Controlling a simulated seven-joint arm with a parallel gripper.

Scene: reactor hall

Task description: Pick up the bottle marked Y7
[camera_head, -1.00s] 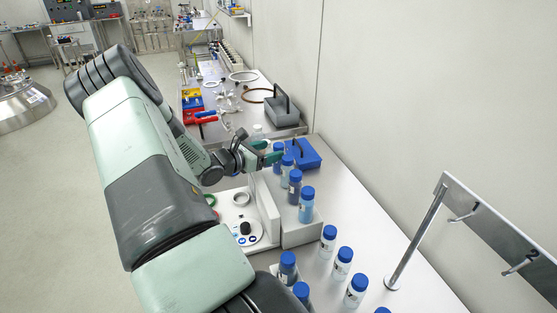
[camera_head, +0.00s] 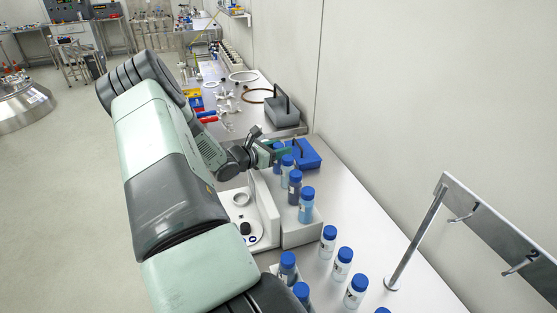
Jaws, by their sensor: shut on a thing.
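My gripper (camera_head: 272,148) is at the far end of a row of blue-capped bottles on a pale raised block (camera_head: 301,234). Its jaws are shut at the farthest bottle (camera_head: 277,158), which is partly hidden by the fingers and the bottle in front. I cannot tell whether this bottle stands on the block or is lifted. Nearer in the row stand a second bottle (camera_head: 287,175), a third (camera_head: 294,190) and a fourth (camera_head: 306,208). The labels are too small to read, so I cannot tell which bottle is marked Y7.
A blue box with a handle (camera_head: 308,156) stands just beyond the row. A white device (camera_head: 268,212) stands left of the block. More blue-capped bottles (camera_head: 342,265) stand nearer. A metal post with a hook rail (camera_head: 413,243) rises at right. The wall bounds the bench.

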